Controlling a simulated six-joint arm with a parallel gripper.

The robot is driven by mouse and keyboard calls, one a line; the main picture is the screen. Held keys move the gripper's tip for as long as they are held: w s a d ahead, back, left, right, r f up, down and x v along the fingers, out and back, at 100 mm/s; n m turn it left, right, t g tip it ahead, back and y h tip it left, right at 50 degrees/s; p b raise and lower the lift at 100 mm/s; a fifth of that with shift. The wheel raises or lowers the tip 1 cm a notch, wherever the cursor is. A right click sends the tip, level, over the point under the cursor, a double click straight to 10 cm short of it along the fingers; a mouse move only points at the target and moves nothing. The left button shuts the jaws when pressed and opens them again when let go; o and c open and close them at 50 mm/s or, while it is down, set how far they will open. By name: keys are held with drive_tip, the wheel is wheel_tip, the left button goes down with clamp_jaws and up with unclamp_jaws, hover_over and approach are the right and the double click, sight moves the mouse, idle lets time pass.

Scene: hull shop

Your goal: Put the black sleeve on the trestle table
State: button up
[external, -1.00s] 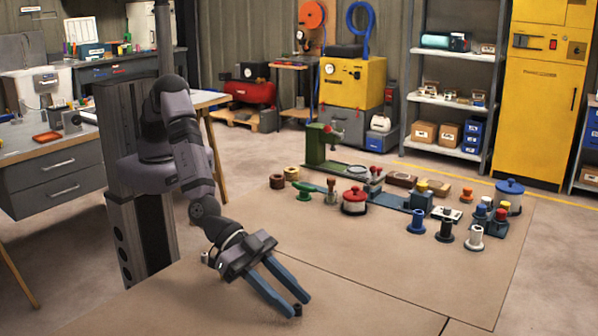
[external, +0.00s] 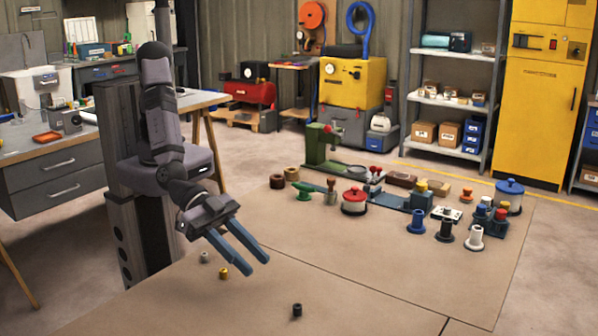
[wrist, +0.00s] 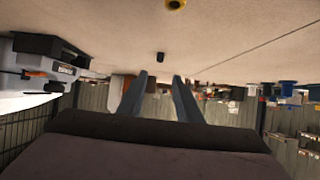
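A small black sleeve (external: 297,310) stands on the brown board surface (external: 370,300) in the foreground. It also shows as a small dark cylinder in the wrist view (wrist: 160,57), beyond the fingertips. My gripper (external: 254,262) is open and empty, raised to the left of the sleeve and apart from it. A table with a grey top and wooden legs (external: 205,98) stands behind my arm at the left; I take it as the trestle table. My arm and column hide part of it.
A brass ring (external: 223,273) and a small grey ring (external: 205,257) stand near my gripper. The board's front middle is clear.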

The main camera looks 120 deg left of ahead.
drive_tip(key=shift+s, duration=0.1)
drive_tip(key=shift+s+a+g+h, duration=0.3)
drive_tip(key=shift+a, duration=0.1)
drive_tip(key=s+a+g, duration=0.2)
drive_tip(key=s+a, duration=0.1)
drive_tip(key=s, duration=0.2)
drive_tip(key=s+a+f+g+h, duration=0.1)
drive_tip(key=s+a+g, duration=0.1)
drive_tip(key=s, duration=0.3)
drive_tip(key=s+a+f+g, duration=0.1)
drive_tip(key=s+a+g, duration=0.1)
drive_tip(key=s+a, duration=0.3)
drive_tip(key=shift+s+m, duration=0.1)
drive_tip(key=shift+m, duration=0.3)
drive_tip(key=s+a+g, duration=0.2)
drive_tip(key=s+a, duration=0.2)
drive_tip(key=s, duration=0.4)
drive_tip(key=s+a+g+y, duration=0.1)
drive_tip(key=s+a+g, duration=0.2)
drive_tip(key=s, duration=0.6)
drive_tip(key=a, duration=0.2)
drive_tip(key=shift+s+a+f+n+g+y, duration=0.2)
drive_tip(key=shift+a+f+n+g+y, duration=0.1)
drive_tip(key=shift+f+n, duration=0.1)
wheel_tip(320, 180, up, 10)
drive_tip(key=p, duration=0.9)
drive_tip(key=shift+f, duration=0.25)
